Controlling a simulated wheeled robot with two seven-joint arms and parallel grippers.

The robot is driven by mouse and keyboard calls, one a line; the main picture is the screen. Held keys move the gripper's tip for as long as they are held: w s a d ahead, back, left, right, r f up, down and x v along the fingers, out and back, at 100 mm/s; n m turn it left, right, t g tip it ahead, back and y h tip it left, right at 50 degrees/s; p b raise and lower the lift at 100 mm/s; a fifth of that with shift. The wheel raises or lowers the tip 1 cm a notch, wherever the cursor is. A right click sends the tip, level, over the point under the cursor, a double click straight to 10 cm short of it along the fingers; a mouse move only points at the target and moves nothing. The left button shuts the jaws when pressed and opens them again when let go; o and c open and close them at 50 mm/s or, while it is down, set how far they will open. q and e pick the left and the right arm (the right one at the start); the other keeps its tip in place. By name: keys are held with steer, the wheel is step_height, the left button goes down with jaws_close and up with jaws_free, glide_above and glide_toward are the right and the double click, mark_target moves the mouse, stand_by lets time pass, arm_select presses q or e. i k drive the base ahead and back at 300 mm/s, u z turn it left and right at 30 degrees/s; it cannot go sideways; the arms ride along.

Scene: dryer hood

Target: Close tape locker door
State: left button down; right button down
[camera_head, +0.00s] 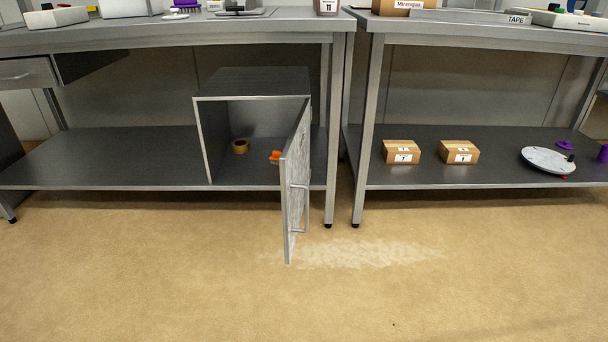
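The grey metal tape locker (255,85) stands on the lower shelf of the left workbench. Its door (295,175) is hinged on the right side and stands wide open, swung out past the shelf's front edge over the floor. A bar handle (303,207) is on the door's outer face, near its free edge. Inside the locker sit a tan tape roll (240,146) and an orange object (275,156), partly hidden by the door. Neither of my grippers shows in the head view.
The right workbench's lower shelf (400,180) holds two cardboard boxes (430,152), a round white device (548,160) and purple parts. A bench leg (365,140) stands to the right of the door. The tan floor (200,270) in front is clear.

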mark_target(294, 170)
steer(key=i, duration=1.15)
steer(key=u, duration=0.55)
